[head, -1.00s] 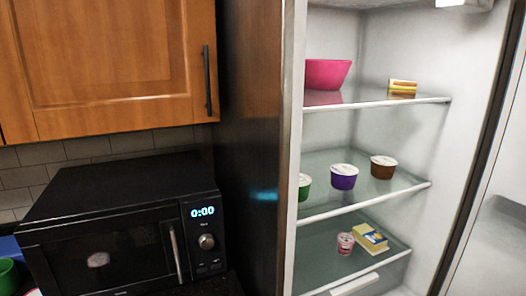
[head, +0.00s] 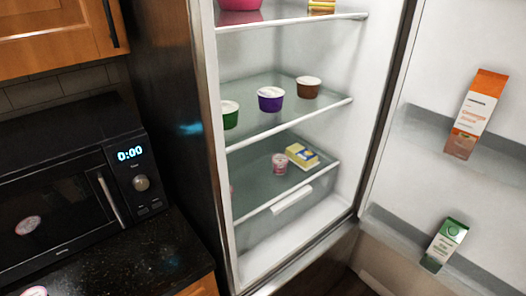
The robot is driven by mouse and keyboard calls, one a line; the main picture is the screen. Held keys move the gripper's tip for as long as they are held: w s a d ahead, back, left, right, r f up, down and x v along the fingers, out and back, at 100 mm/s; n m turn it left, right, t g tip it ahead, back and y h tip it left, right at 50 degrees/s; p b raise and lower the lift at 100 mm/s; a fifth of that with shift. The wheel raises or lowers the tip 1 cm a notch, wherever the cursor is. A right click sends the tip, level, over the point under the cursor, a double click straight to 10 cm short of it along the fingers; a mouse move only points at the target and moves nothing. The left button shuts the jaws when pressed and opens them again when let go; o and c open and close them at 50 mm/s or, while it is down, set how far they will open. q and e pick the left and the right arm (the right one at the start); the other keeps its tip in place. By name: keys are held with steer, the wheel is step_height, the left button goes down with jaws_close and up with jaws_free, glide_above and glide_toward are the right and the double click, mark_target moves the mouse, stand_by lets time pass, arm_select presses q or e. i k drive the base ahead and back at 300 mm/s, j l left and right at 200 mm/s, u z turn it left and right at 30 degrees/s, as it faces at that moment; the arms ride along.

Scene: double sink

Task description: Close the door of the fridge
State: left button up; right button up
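The fridge (head: 208,100) stands open in the middle of the head view. Its door (head: 390,140) is swung open on the right side, with its inner face and shelves toward me. An orange and white carton (head: 475,113) stands on the upper door shelf, and a green and white carton (head: 444,245) on the lower one. The door's outer edge is out of the picture. Neither gripper shows in the head view.
Fridge shelves hold a pink bowl (head: 240,4), green (head: 229,115), purple (head: 271,99) and brown (head: 308,87) tubs, a small pink cup (head: 280,163) and a yellow pack (head: 302,157). A black microwave (head: 60,190) sits on the dark counter (head: 150,255) at left. Floor shows below the fridge.

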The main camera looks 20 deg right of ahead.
mark_target(413, 186)
steer(key=z, duration=0.55)
steer(key=l+z, duration=0.45)
steer(key=i+l+z, duration=0.1)
steer(key=z, duration=0.4)
steer(key=i+l+z, duration=0.15)
steer(key=l+z, duration=0.3)
